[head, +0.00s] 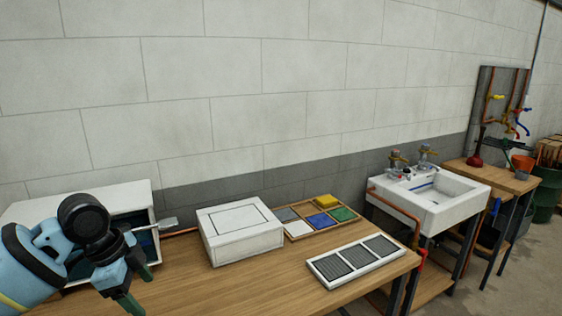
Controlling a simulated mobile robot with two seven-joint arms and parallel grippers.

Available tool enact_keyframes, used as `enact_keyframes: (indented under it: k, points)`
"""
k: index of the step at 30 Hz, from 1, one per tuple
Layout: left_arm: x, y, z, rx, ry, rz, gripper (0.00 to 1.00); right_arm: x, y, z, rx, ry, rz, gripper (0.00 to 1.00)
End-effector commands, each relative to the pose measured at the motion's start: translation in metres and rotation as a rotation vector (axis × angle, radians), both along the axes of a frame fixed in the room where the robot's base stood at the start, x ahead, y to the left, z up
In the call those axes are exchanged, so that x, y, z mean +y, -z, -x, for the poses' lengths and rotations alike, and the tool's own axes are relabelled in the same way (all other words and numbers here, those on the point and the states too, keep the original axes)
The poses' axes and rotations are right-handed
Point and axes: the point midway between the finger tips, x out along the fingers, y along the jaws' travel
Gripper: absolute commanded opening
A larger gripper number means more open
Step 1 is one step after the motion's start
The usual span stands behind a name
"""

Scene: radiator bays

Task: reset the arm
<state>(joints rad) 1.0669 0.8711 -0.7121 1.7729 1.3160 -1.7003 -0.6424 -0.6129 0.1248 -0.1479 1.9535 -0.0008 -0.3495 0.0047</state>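My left arm comes in from the left edge, and its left gripper (137,286) is over the left end of the wooden workbench (235,290). Its dark green fingers appear apart, with nothing visible between them. The arm hides part of an open-fronted white box (135,197) behind it. A pale grey flat-ended piece (158,224) sticks out beside the wrist; I cannot tell what it belongs to. My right gripper is not in view.
On the bench are a closed white box (240,231), a tray of coloured pads (300,229) and a white slatted panel (356,261). The front bench area is clear. Right of it stand a white sink (440,213) and a second wooden bench (508,181).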

Motion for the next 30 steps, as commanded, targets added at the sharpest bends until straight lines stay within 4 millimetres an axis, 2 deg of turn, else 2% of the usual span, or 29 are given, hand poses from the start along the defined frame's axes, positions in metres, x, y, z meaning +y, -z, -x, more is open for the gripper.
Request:
enact_keyframes:
  k: [1, 3, 8, 14, 21, 26, 30]
  points:
    - [-0.014, 0.025, 0.000, -0.004, -0.018, 0.030, 0.70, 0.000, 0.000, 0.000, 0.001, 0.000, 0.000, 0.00]
    - [-0.031, 0.052, -0.002, -0.026, -0.058, 0.070, 0.70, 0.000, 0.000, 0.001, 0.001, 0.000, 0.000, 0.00]
    - [-0.065, 0.111, 0.001, -0.074, -0.159, 0.170, 0.70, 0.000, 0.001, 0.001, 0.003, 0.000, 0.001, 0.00]
    - [-0.099, 0.175, 0.019, -0.126, -0.310, 0.296, 0.70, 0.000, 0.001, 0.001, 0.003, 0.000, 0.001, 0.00]
    - [-0.122, 0.240, 0.060, -0.180, -0.521, 0.427, 0.70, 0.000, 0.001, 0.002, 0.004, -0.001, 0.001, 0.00]
    - [-0.126, 0.275, 0.098, -0.220, -0.670, 0.487, 0.70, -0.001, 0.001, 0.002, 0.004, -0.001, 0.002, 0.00]
    - [-0.122, 0.300, 0.137, -0.257, -0.799, 0.518, 0.70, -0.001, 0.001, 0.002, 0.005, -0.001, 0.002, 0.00]
